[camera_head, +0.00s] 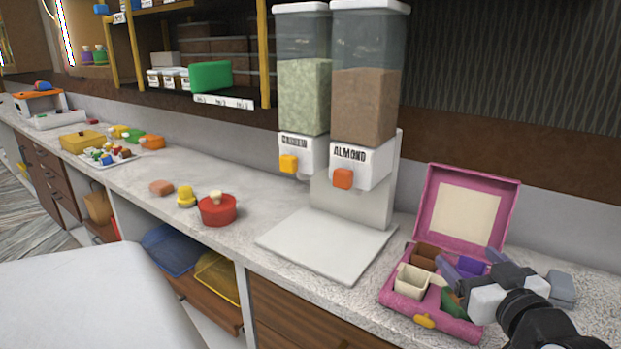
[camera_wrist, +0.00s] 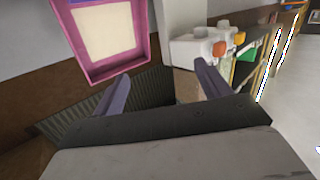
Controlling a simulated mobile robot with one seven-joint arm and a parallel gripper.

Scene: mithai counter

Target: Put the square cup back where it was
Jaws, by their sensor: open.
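A cream square cup (camera_head: 410,282) sits at the left front of an open pink box (camera_head: 457,325) on the counter, in the head view. A brown square-sided piece (camera_head: 427,252) sits behind it in the box. My gripper (camera_head: 471,262) is over the right part of the box, its fingers spread apart with nothing seen between them. It partly hides the box's right side and contents. In the wrist view my gripper (camera_wrist: 161,72) is open and empty, with the pink lid (camera_wrist: 103,35) beyond its left finger. No cup shows in the wrist view.
A purple piece (camera_head: 470,265) and a green piece (camera_head: 453,304) are also in the box, close to my fingers. The raised lid (camera_head: 509,210) stands behind. A two-hopper dispenser (camera_head: 352,185) stands left of the box. A red lidded pot (camera_head: 217,211) is farther left.

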